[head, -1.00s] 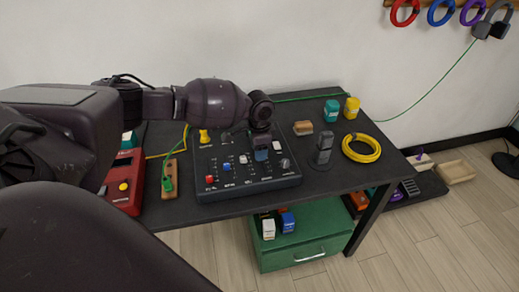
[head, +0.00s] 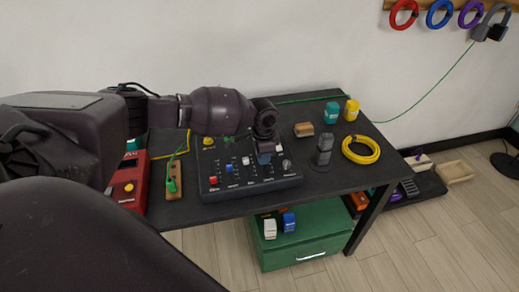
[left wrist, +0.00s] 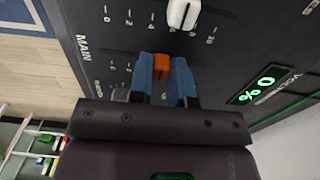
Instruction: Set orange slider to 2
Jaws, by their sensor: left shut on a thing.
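The dark slider panel (head: 250,186) lies on the black table. My left gripper (head: 264,157) is over its right part, seen from behind in the head view. In the left wrist view, the blue fingertips of my left gripper (left wrist: 163,75) are shut on the orange slider cap (left wrist: 161,66), one on each side. In the head view the gripper hides this cap. The scale marks beside the orange cap are partly covered, so its exact setting cannot be told. My right gripper is not in view.
A white slider cap (left wrist: 183,14) is close to the fingers. A green display (left wrist: 262,88) reads 0 %. A grey handset (head: 323,152) and a yellow cable coil (head: 361,149) are right of the panel. A red box (head: 128,184) and a wooden block (head: 174,180) are on its left.

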